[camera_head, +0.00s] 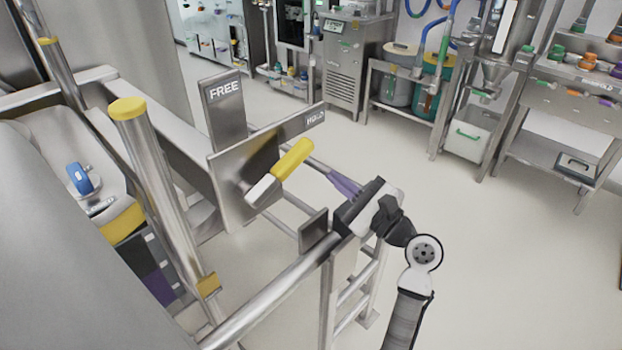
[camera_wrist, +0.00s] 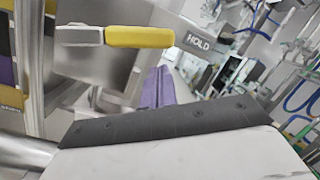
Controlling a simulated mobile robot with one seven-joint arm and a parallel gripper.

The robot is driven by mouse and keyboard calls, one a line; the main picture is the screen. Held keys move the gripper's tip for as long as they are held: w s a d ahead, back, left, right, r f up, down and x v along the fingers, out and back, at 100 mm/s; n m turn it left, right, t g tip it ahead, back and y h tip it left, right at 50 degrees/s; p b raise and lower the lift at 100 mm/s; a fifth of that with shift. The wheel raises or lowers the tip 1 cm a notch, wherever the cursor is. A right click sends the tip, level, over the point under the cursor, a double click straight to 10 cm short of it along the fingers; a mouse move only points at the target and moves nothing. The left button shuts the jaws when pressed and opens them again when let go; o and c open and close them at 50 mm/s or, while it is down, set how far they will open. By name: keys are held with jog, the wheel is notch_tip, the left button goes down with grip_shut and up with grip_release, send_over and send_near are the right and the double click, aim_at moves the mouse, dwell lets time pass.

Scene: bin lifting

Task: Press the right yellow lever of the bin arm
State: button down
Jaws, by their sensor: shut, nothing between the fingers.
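One yellow lever (camera_head: 293,158) with a light grey base sits on a metal plate (camera_head: 245,165) of the bin arm, tilted up to the right. In the wrist view the yellow lever (camera_wrist: 140,37) lies nearly level across the upper part. My gripper (camera_head: 334,176) has purple fingers, shut and empty, a little right of and below the lever's yellow end. In the wrist view the fingertips (camera_wrist: 160,70) come up just below the lever's right part. I cannot tell whether they touch it. No second yellow lever shows clearly.
A FREE sign (camera_head: 224,100) and a HOLD sign (camera_head: 314,118) stand behind the lever. A metal rail (camera_head: 270,300) and a small upright plate (camera_head: 313,231) are close to my gripper. A yellow-capped post (camera_head: 127,108) stands left. Open floor (camera_head: 520,260) lies to the right.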

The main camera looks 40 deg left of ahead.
aim_at(276, 169)
jog(key=d+f+m+g, duration=0.1)
jog(key=s+d+f+m+g, duration=0.1)
jog(key=d, duration=0.1)
jog(key=shift+d+f, duration=0.15)
jog(key=shift+f, duration=0.15)
jog(key=a+r+p, duration=0.2)
jog(key=a, duration=0.8)
jog(key=shift+r, duration=0.15)
jog(key=shift+g, duration=0.3)
